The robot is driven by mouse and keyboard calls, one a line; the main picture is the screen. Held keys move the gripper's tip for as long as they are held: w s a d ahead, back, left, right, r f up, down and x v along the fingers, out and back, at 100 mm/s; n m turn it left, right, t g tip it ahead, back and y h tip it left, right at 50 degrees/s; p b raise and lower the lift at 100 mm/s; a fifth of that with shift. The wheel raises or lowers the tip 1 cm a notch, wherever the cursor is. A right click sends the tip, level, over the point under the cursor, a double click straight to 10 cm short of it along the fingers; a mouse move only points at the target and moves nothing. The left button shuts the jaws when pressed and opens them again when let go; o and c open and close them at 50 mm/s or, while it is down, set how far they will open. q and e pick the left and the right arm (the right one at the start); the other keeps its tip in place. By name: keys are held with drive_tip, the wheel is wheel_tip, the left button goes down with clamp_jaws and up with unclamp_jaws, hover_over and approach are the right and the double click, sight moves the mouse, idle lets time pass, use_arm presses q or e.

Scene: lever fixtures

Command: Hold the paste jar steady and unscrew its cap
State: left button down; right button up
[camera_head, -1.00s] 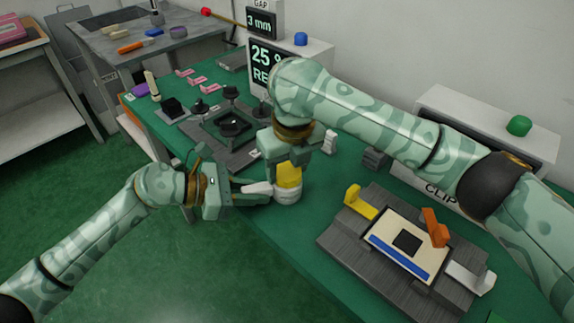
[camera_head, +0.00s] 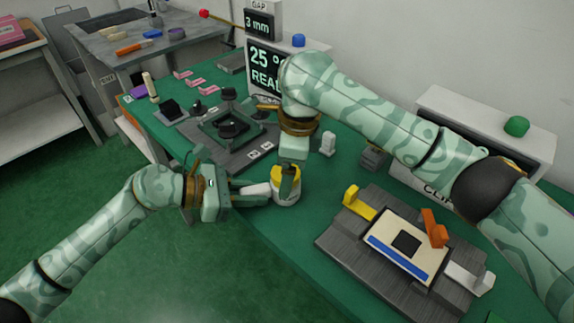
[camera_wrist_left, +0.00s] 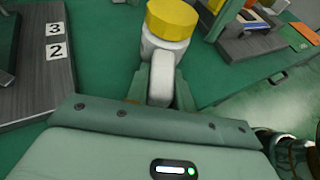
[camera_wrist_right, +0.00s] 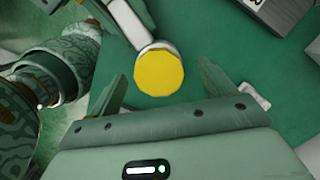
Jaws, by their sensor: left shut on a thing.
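The paste jar (camera_head: 285,200) is a white jar with a yellow cap (camera_wrist_right: 158,74). It stands upright on the green bench near its front edge, and the cap sits on top. My left gripper (camera_wrist_left: 161,88) is shut on a white handle-like part (camera_wrist_left: 161,78) at the jar's side. My right gripper (camera_head: 290,177) points down over the jar, one finger in front of the cap in the head view. In the right wrist view its fingers are spread wide, with the cap centred between them; contact with the cap does not show.
A dark fixture plate (camera_head: 235,150) with black knobs lies behind and left of the jar. A grey fixture (camera_head: 340,262) with yellow and orange levers stands to the right. A small white block (camera_head: 328,143) stands behind the jar. The green bench (camera_head: 290,240) in front is clear.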

drive_tip(key=shift+r, duration=0.15)
drive_tip(key=shift+r, duration=1.35)
drive_tip(key=m+t, duration=0.1)
drive_tip(key=m, duration=0.5)
drive_tip(key=shift+s, duration=0.15)
drive_tip(key=m+h, duration=0.1)
drive_tip(key=m, duration=0.5)
drive_tip(key=shift+a+m, duration=0.15)
drive_tip(key=shift+m, duration=0.15)
drive_tip(key=m, duration=0.4)
drive_tip(key=shift+t+h, duration=0.3)
drive_tip(key=shift+h, duration=0.1)
drive_tip(key=m, duration=0.6)
drive_tip(key=shift+a+h, duration=0.1)
drive_tip(key=shift+h, duration=0.3)
